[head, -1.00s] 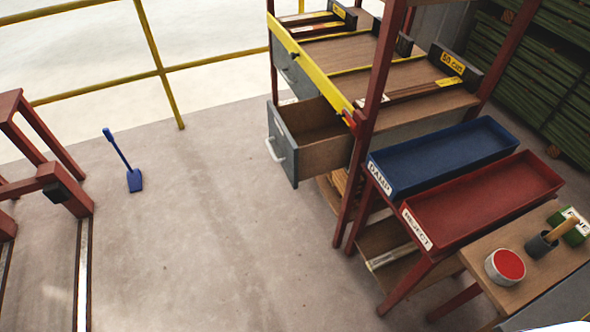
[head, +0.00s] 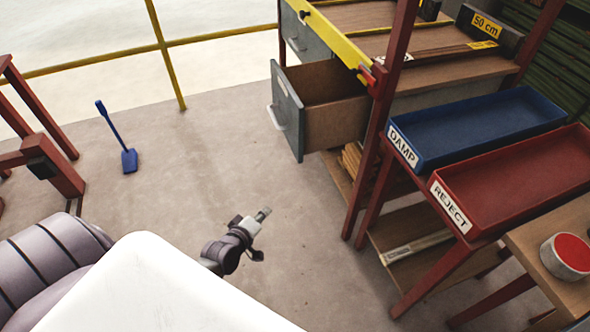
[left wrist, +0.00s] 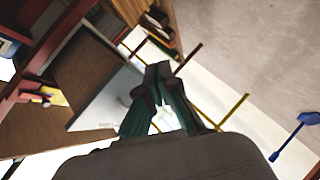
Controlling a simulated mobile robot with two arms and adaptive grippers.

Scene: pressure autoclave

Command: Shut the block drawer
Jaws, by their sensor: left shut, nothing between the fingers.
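The block drawer (head: 334,121) stands pulled out of the red-framed rack. Its grey front (head: 287,108) has a pale bar handle (head: 275,118), and its wooden inside looks empty. My left gripper (head: 264,213) is shut and empty, over the floor in front of the drawer and apart from it in the head view. In the left wrist view my closed dark green fingers (left wrist: 158,72) point toward the rack. A grey panel with a pale handle, probably the drawer front (left wrist: 103,108), shows left of the fingers there. My right gripper is not in view.
A closed grey drawer (head: 304,38) sits beyond the open one. A blue DAMP tray (head: 480,128) and a red REJECT tray (head: 515,180) stand to the right. A blue shovel (head: 129,160) is at left near the yellow railing (head: 110,59). The floor before the drawer is clear.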

